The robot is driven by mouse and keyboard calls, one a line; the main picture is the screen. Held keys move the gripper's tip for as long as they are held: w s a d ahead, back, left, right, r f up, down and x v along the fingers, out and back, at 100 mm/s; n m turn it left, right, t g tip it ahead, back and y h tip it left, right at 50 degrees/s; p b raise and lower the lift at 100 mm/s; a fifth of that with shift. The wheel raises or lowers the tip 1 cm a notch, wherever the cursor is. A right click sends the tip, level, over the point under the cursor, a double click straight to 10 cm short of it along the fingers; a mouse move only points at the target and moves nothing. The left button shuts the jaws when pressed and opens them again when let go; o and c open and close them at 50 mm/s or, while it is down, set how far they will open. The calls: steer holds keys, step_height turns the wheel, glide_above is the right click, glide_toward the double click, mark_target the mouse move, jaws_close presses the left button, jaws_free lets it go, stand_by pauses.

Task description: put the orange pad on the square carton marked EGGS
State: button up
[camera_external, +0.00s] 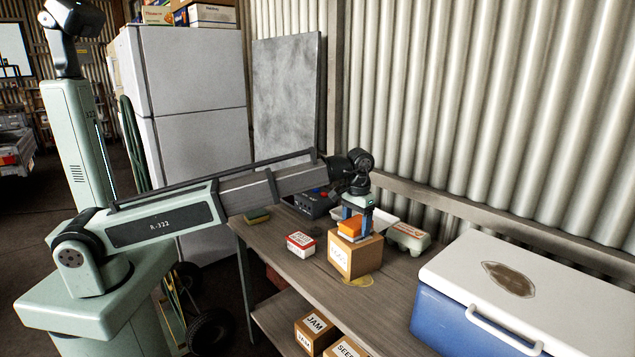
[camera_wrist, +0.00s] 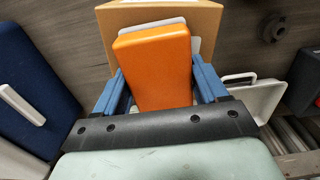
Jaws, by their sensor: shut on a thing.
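The orange pad (camera_wrist: 153,68) is between the two blue fingers of my gripper (camera_wrist: 158,88) in the wrist view. My gripper is shut on it. In the external view the pad (camera_external: 349,228) shows at my gripper (camera_external: 356,222), over the top of the square brown carton (camera_external: 353,259). The carton stands on the bench, with a white label on its front whose lettering is too small to read surely. In the wrist view the carton (camera_wrist: 205,17) lies behind and below the pad. I cannot tell whether the pad touches the carton's top.
A blue and white cooler (camera_external: 430,310) stands on the bench at right. A pale egg box (camera_external: 408,237) and a white tray (camera_external: 385,213) are behind the carton.

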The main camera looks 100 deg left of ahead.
mark_target(357, 222)
steer(key=shift+f, duration=0.1)
steer(key=o, duration=1.1)
step_height(357, 222, up, 12)
steer(key=shift+r, duration=0.15)
